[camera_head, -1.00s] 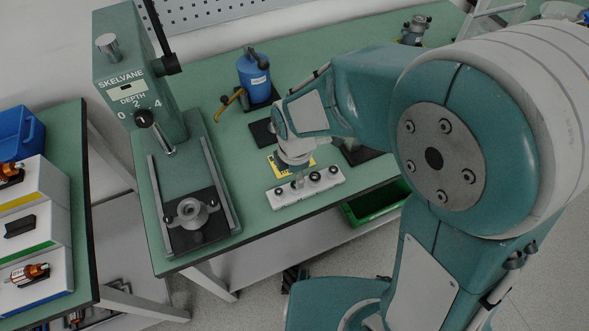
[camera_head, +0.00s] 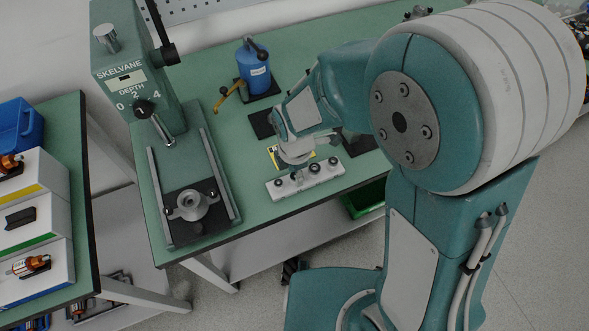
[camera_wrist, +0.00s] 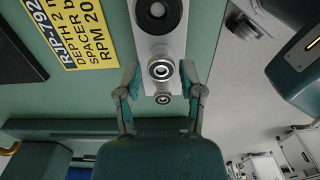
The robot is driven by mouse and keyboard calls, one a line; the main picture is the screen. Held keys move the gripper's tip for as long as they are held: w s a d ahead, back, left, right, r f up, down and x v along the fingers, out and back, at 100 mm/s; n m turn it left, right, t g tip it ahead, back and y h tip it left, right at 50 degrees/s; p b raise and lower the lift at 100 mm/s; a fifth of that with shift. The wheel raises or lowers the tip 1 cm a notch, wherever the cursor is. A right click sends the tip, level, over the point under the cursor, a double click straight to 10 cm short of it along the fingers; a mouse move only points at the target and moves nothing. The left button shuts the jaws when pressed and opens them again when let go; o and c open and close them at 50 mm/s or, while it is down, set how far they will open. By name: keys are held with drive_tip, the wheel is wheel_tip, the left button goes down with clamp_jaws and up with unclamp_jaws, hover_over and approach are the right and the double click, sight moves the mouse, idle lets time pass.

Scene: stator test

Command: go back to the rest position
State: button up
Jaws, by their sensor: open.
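My gripper (camera_wrist: 160,82) is open and empty in the wrist view. Its two fingers are spread on either side of the end of a white block with round dark-centred fittings (camera_wrist: 146,40); whether they touch it I cannot tell. In the head view the white block (camera_head: 329,174) lies near the front edge of the green bench (camera_head: 240,240). My wrist hangs just above and behind the block there, and hides the fingers. My arm reaches in from the right, bent at a large teal and white joint.
A Skelvane press (camera_head: 140,80) stands at the left with a metal part on its bed. A blue bottle-like device (camera_head: 254,72) is behind my wrist. A yellow label (camera_wrist: 75,25) lies beside the block. A green bin (camera_head: 362,203) is below the bench.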

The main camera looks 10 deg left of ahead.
drive_tip(key=c, duration=0.4)
drive_tip(key=shift+r, duration=0.1)
idle(0.3)
drive_tip(key=shift+r, duration=1.4)
